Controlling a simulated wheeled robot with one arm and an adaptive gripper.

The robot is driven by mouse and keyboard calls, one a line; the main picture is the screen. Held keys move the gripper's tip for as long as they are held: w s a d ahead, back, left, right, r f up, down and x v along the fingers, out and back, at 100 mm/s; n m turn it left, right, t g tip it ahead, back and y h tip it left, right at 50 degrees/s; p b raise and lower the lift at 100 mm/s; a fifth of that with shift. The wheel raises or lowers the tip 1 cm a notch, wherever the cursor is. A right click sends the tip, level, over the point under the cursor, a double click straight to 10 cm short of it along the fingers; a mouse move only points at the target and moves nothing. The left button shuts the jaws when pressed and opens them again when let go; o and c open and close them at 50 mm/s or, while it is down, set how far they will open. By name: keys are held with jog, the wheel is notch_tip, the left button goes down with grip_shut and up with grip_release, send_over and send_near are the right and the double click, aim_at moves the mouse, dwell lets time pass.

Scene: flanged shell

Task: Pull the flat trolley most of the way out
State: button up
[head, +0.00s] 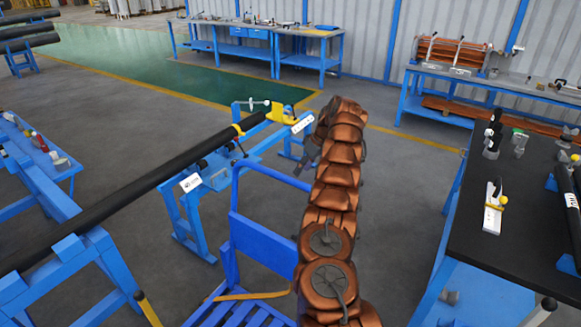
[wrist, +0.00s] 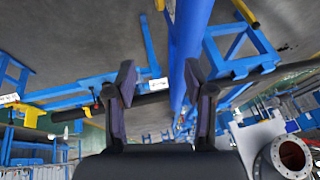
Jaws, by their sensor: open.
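The flat blue trolley stands on the floor in front of me in the head view. Its upright handle frame (head: 266,169) rises behind its slatted deck (head: 236,312), which the bottom edge cuts off. My arm covers the right side of the trolley. In the wrist view my gripper (wrist: 160,72) is open, with its two dark fingers apart and nothing held. A thick blue tube (wrist: 195,30), seemingly the trolley handle, passes close by the right finger. I cannot tell whether they touch. In the head view the gripper is mostly hidden behind my arm.
A long black pipe (head: 120,204) rests on blue stands (head: 188,222) left of the trolley. A black-topped workbench (head: 535,215) with small parts stands close on the right. A blue bench (head: 300,42) lines the back. Grey floor is free behind the trolley.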

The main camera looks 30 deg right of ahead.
jog(key=shift+s+d, duration=1.45)
jog(key=shift+d, duration=0.05)
